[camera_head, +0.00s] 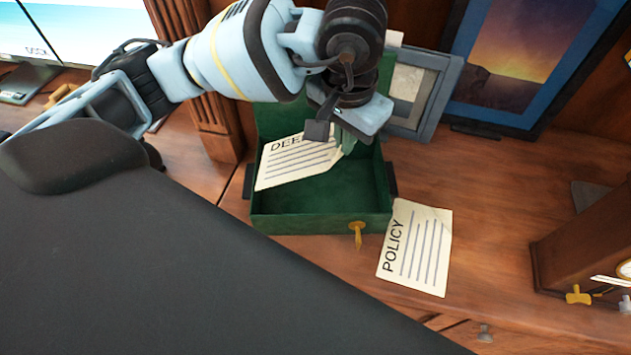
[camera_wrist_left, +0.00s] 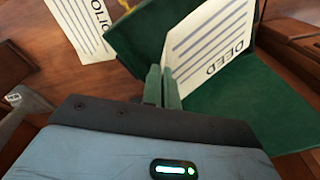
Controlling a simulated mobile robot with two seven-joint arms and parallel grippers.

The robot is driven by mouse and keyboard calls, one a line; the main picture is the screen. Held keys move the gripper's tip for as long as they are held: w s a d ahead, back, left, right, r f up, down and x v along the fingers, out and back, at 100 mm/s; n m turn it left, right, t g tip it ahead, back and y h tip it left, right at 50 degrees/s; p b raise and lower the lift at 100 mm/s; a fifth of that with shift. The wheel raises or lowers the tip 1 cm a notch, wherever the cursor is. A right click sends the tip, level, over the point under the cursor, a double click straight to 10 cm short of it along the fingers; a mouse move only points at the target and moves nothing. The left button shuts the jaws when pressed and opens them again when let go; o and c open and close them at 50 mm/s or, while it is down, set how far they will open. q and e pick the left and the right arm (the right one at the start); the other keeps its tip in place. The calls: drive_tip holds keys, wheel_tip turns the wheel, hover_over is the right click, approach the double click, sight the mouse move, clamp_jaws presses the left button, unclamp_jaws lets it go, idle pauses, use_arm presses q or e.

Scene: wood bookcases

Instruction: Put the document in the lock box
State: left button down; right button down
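The green lock box (camera_head: 320,222) stands open on the wooden surface, its lid raised at the back and a gold key (camera_head: 357,235) at its front. My left gripper (camera_head: 338,140) is over the box's back right part. Its fingers (camera_wrist_left: 163,88) are close together on the edge of a cream sheet marked DEED (camera_head: 290,165). The sheet is tilted and lies within the box's outline, its left corner near the left wall. In the left wrist view the DEED sheet (camera_wrist_left: 212,45) meets the fingertips. A POLICY sheet (camera_head: 416,248) lies flat outside the box, at its front right. My right gripper is out of view.
A grey picture frame (camera_head: 437,98) and a blue-framed picture (camera_head: 530,60) lean behind the box. A wooden clock-like case (camera_head: 580,245) with a gold key (camera_head: 578,295) stands at the right. A monitor (camera_head: 85,30) is at the back left. The surface right of the box is mostly clear.

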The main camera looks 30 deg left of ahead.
use_arm(q)
drive_tip(key=shift+w+a+r, duration=0.1)
drive_tip(key=shift+w, duration=0.05)
wheel_tip(320, 180, down, 10)
idle(0.8)
drive_tip(key=shift+f, duration=0.25)
drive_tip(key=c, duration=1.7)
unclamp_jaws()
drive_tip(key=shift+r, duration=0.1)
drive_tip(key=shift+r, duration=0.1)
wheel_tip(320, 180, up, 12)
drive_tip(key=s, duration=0.1)
drive_tip(key=shift+s, duration=0.2)
